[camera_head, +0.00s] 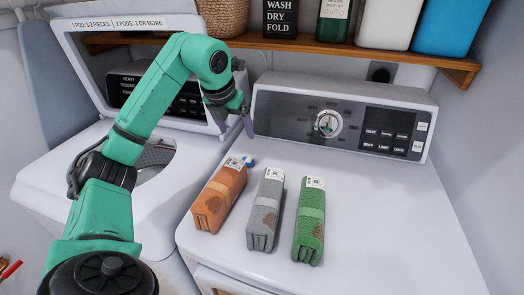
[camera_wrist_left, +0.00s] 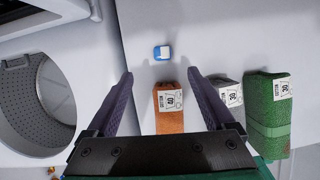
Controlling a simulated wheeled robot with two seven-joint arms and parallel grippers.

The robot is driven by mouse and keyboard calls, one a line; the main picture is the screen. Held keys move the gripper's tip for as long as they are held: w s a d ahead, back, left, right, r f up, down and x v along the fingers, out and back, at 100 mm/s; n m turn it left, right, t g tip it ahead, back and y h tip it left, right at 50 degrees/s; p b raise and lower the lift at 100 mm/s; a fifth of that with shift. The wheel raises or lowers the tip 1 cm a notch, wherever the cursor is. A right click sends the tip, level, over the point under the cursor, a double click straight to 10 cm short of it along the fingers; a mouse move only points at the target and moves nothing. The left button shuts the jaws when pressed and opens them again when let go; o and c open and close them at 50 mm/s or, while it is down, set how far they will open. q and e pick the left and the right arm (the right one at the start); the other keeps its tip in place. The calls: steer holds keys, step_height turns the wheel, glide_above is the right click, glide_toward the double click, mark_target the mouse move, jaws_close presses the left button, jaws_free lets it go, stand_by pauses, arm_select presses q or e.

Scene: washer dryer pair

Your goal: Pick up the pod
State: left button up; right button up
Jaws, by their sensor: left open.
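The pod (camera_head: 248,161) is a small blue and white block on the white top of the dryer, just behind the orange folded towel. It also shows in the left wrist view (camera_wrist_left: 162,52), near the top middle, beyond the fingertips. My left gripper (camera_head: 234,124) is above and behind the towels, with its fingers pointing down. In the left wrist view its two purple fingers (camera_wrist_left: 160,77) are spread wide with nothing held, and the pod lies between their lines, not touching them. My right gripper is not in view.
Orange (camera_head: 219,197), grey (camera_head: 267,210) and green (camera_head: 310,222) folded towels lie in a row on the dryer top. The control panel (camera_head: 345,125) rises behind. The open washer (camera_head: 60,185) is at left; a wooden shelf (camera_head: 330,50) hangs above. The dryer top is clear at right.

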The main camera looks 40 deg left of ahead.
arm_select(q)
glide_toward(249, 162)
steer(key=p+x, duration=0.2)
steer(key=x, duration=0.4)
steer(key=shift+s+p, duration=0.1)
steer(key=shift+p, duration=0.25)
steer(key=shift+f, duration=0.2)
jaws_close()
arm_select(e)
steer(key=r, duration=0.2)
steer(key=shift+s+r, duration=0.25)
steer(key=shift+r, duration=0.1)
arm_select(q)
steer(key=shift+r, duration=0.15)
